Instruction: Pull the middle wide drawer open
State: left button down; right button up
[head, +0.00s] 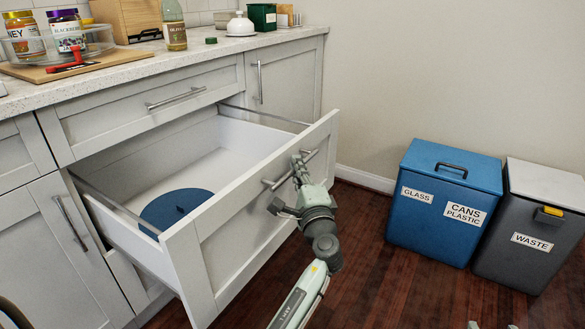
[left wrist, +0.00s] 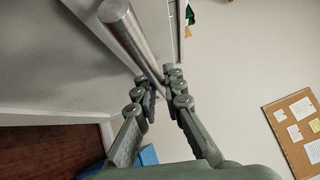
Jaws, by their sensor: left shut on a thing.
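The middle wide drawer (head: 232,232) stands well out from the white cabinet, below a shut upper drawer. A round dark blue lid-like disc (head: 170,208) lies inside it. Its bar handle (head: 271,185) is on the front panel. My left gripper (head: 298,168) is shut on this handle, right of the bar's middle. In the left wrist view, the metal bar (left wrist: 127,32) runs down between the two fingers (left wrist: 160,88). Only small pale tips of what looks like my right gripper (head: 491,326) show at the bottom edge, so its state is unclear.
A blue glass and cans bin (head: 430,232) and a grey waste bin (head: 525,255) stand on the wooden floor at the right. Jars, a bottle (head: 175,30) and a cutting board (head: 100,63) are on the counter. Some floor between drawer and bins is clear.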

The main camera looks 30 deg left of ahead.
dwell(0.3)
pick_arm(q)
jog(key=c, duration=1.6)
grip_release()
